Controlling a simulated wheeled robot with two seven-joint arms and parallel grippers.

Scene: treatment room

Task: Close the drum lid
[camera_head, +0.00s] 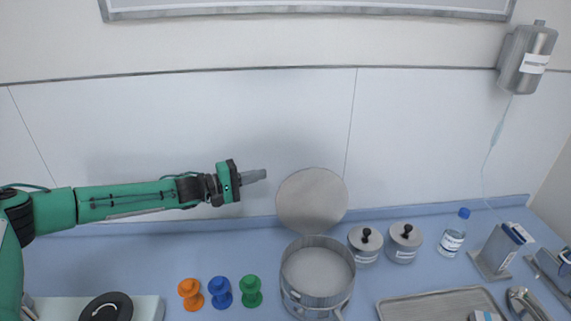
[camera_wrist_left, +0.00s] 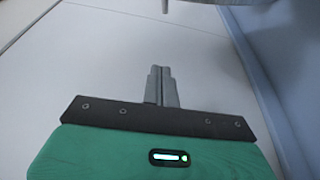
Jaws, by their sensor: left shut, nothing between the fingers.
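The metal drum (camera_head: 318,278) stands on the blue counter with its top open. Its round lid (camera_head: 312,201) stands raised at the drum's back edge, close to the wall. My left gripper (camera_head: 254,176) is shut and empty, in the air to the left of the lid and a little above its middle. It appears apart from the lid. In the left wrist view the closed fingers (camera_wrist_left: 161,87) point at the pale wall, and a grey curved edge shows at the top right. My right gripper is not in view.
Orange, blue and green pegs (camera_head: 251,291) stand left of the drum. Two lidded steel jars (camera_head: 404,244), a bottle (camera_head: 453,234) and a metal tray (camera_head: 391,306) are to its right. A dispenser (camera_head: 527,60) hangs on the wall at upper right.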

